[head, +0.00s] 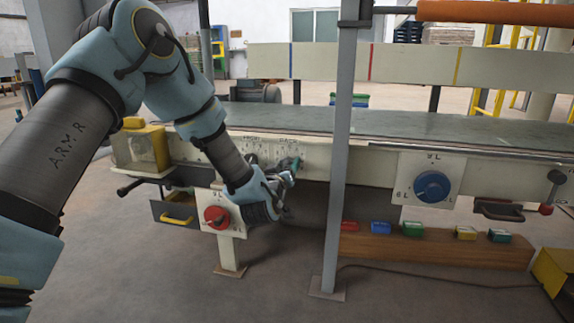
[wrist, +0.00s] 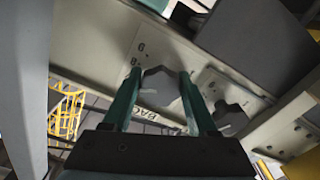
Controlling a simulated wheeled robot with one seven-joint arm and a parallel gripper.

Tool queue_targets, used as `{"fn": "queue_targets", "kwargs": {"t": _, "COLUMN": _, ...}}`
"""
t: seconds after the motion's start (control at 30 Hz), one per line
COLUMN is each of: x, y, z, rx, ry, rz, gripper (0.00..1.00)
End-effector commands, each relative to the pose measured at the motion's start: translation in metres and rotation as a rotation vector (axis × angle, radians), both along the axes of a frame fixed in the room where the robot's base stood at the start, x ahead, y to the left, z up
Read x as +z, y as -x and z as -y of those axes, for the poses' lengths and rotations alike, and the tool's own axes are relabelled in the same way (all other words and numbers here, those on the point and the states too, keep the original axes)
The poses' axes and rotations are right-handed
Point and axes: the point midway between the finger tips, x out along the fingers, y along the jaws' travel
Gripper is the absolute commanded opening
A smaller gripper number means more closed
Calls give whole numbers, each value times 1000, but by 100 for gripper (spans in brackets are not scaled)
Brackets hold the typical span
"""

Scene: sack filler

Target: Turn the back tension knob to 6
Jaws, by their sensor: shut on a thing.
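The back tension knob (wrist: 160,86) is a dark grey, angular knob on a pale plate in the wrist view. Part of a label reading "BAC" shows beside it. My gripper (wrist: 159,74) has its two teal fingers on either side of the knob, shut on it. In the head view my gripper (head: 290,164) is at the cream front rail, by plates with small dark markings, and hides the knob there. The knob's pointer and the number it stands at cannot be made out.
A second dark knob (wrist: 231,114) sits close to the right finger in the wrist view. In the head view a red knob (head: 216,217) is below my wrist, a grey post (head: 338,150) stands just right of my gripper, and a blue knob (head: 432,187) is farther right.

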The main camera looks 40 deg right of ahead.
Motion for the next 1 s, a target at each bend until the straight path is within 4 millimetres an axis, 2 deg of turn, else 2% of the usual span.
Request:
{"fn": "queue_targets", "kwargs": {"t": 0.5, "x": 1, "y": 0, "z": 0, "rx": 2, "ry": 243, "rz": -379, "gripper": 3}}
{"fn": "queue_targets", "kwargs": {"t": 1.0, "x": 1, "y": 1, "z": 0, "rx": 1, "ry": 342, "rz": -534, "gripper": 3}}
